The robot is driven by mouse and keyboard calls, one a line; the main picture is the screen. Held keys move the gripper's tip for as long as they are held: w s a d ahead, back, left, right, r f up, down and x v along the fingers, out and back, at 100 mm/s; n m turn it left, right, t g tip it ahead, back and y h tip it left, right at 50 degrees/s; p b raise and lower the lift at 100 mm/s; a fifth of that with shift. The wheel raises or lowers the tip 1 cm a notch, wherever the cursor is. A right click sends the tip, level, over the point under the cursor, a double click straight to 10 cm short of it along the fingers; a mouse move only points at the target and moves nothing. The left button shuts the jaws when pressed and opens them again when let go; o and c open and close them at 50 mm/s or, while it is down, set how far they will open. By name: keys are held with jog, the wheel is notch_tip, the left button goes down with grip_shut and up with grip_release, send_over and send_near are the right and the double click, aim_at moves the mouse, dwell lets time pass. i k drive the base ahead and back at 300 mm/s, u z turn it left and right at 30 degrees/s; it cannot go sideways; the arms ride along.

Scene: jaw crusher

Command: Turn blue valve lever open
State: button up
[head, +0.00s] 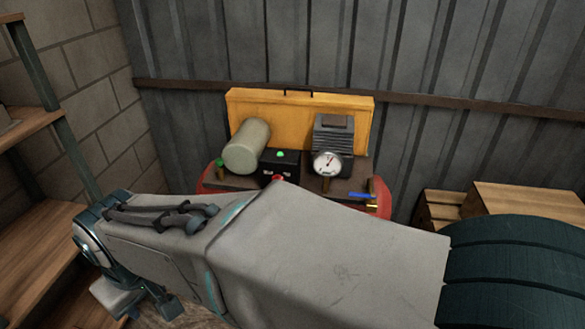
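The blue valve lever (362,196) is a short, thin bar at the right front of a red compressor (384,197). It lies nearly level in the picture, beside a small brass fitting (371,206). A dial gauge (327,162) with a white face stands to its left. My own grey arm crosses the foreground from right to left and hides the lower part of the compressor.
On the compressor are a beige cylinder (247,146), a black box with a green button (280,155) and a green-topped brass valve (220,166). A yellow panel (298,105) stands behind. Wooden shelves (38,213) are left, wooden crates (525,199) right. A corrugated wall (440,60) closes the back.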

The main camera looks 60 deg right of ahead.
aim_at(372, 196)
jog(key=z, duration=0.7)
jog(key=i, duration=0.8)
jog(key=z, duration=1.1)
jog(key=i, duration=0.25)
jog(key=z, duration=0.25)
